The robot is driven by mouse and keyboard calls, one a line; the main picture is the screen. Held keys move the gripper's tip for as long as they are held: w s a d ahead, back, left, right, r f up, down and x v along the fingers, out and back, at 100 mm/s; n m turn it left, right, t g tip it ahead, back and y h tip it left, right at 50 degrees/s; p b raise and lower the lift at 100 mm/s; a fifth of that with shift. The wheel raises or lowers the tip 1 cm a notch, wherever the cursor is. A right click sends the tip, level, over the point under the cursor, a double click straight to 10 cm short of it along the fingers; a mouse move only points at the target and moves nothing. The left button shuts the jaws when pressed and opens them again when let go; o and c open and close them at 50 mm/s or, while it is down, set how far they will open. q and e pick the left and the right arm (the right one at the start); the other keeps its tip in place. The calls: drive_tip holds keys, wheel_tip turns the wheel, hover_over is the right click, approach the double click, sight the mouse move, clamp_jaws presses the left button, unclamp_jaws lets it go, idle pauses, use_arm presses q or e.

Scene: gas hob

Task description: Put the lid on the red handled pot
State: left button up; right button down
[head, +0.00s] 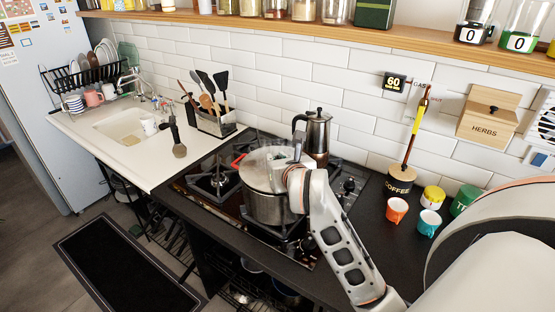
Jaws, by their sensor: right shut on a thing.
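The steel pot (268,208) stands on the gas hob, and a red handle (238,160) shows at its left rim. A glassy lid (258,168) with a pale rim lies over the pot's opening. I cannot tell whether it rests fully on the rim or is slightly above it. My right gripper (288,167) is over the right part of the lid, shut on it, with the wrist hiding the pot's right side. The fingertips and lid knob are hard to make out. My left gripper is not in view.
A moka pot (316,133) stands close behind the pot. The hob's left burner (217,181) is free. Orange (396,209) and teal (429,222) cups and a coffee jar (402,177) stand on the right counter. A utensil holder (216,123) stands at the back left.

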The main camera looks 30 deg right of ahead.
drive_tip(key=shift+f, duration=0.15)
idle(1.2)
drive_tip(key=c, duration=1.4)
unclamp_jaws()
drive_tip(key=shift+r, duration=0.35)
drive_tip(key=shift+r+p, duration=1.9)
drive_tip(key=shift+r, duration=0.15)
drive_tip(key=shift+r+p, duration=0.7)
drive_tip(key=shift+r, duration=0.4)
